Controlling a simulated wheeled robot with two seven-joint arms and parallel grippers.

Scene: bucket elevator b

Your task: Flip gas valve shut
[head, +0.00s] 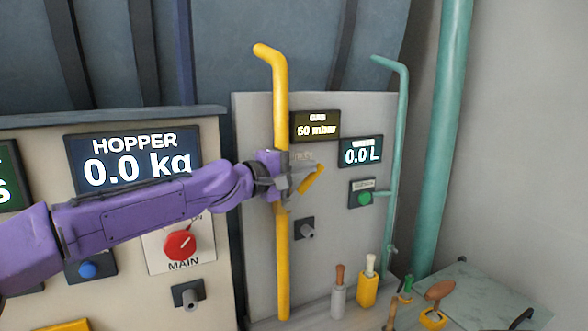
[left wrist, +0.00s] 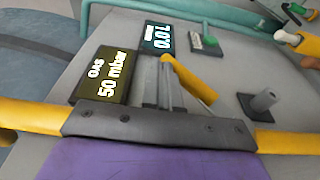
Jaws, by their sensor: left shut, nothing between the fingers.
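The gas valve has a short yellow lever (head: 313,179) on the vertical yellow gas pipe (head: 282,268). In the head view the lever slants up to the right, away from the pipe line. In the left wrist view the lever (left wrist: 190,79) also stands out at an angle from the pipe. My left gripper (head: 298,180) is in front of the pipe at the valve. Its fingers (left wrist: 172,92) are shut and empty, right beside the lever; I cannot tell whether they touch it. The valve body is mostly hidden by the gripper. My right gripper is not in view.
A gas display (head: 316,126) showing mbar and a water display (head: 361,151) sit on the grey panel. A green button (head: 365,198) and a grey knob (head: 306,230) are near. A hopper display (head: 133,158) and red main switch (head: 180,245) are left; brushes stand lower right.

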